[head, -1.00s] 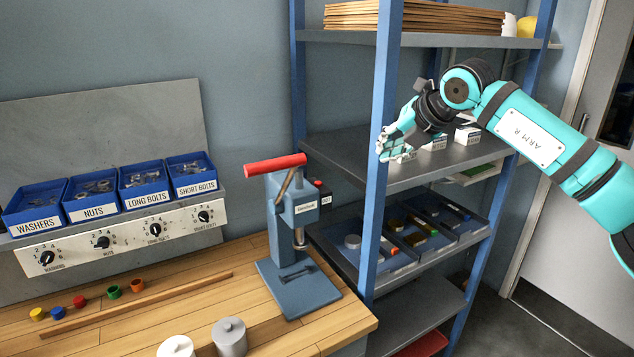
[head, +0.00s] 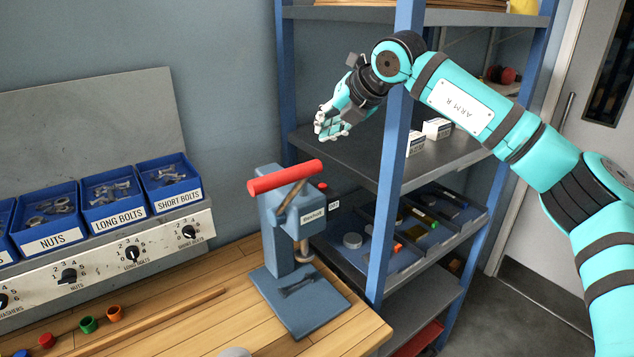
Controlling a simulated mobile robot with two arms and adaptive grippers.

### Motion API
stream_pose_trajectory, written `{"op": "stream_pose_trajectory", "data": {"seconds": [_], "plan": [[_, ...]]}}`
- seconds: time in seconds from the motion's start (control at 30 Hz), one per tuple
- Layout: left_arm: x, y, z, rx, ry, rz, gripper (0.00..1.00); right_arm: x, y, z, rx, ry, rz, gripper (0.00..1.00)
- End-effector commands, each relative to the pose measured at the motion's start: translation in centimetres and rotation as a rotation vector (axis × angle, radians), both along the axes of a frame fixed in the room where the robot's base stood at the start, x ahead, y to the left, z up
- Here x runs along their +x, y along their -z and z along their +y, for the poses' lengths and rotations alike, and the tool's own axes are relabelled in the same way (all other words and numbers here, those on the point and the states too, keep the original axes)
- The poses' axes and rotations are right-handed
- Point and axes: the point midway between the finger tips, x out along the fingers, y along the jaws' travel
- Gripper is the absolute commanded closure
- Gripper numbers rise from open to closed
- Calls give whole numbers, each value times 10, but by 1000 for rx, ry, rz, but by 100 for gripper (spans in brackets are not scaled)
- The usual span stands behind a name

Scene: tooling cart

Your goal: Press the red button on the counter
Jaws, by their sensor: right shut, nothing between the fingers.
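The blue press (head: 273,225) has a red handle (head: 284,178) and stands on the wooden counter (head: 225,300). My right gripper (head: 328,128) is shut and empty. In the picture it is above the button and the red handle, apart from both; how far off in depth I cannot tell. My left gripper is not in view.
A blue-posted shelf rack (head: 392,190) stands right of the press, with white boxes (head: 436,128) and trays. Blue bins (head: 168,180) of hardware sit above a dial panel (head: 135,252) at left. Small coloured caps (head: 88,324) and a wooden strip lie on the counter.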

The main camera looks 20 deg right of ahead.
Motion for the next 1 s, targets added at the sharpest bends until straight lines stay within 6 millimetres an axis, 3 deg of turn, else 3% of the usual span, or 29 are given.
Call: {"op": "stream_pose_trajectory", "data": {"seconds": [0.1,0.27,0.37,0.67,0.83,1.0], "plan": [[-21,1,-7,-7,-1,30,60,0,0,0,0,0,0,100],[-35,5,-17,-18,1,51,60,0,4,0,0,0,0,100],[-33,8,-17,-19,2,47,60,0,11,0,-1,1,0,100],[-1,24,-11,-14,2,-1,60,0,48,-1,0,1,1,100],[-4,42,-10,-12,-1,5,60,0,76,0,1,-1,0,100],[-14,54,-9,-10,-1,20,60,0,88,0,-1,-1,0,100]]}}
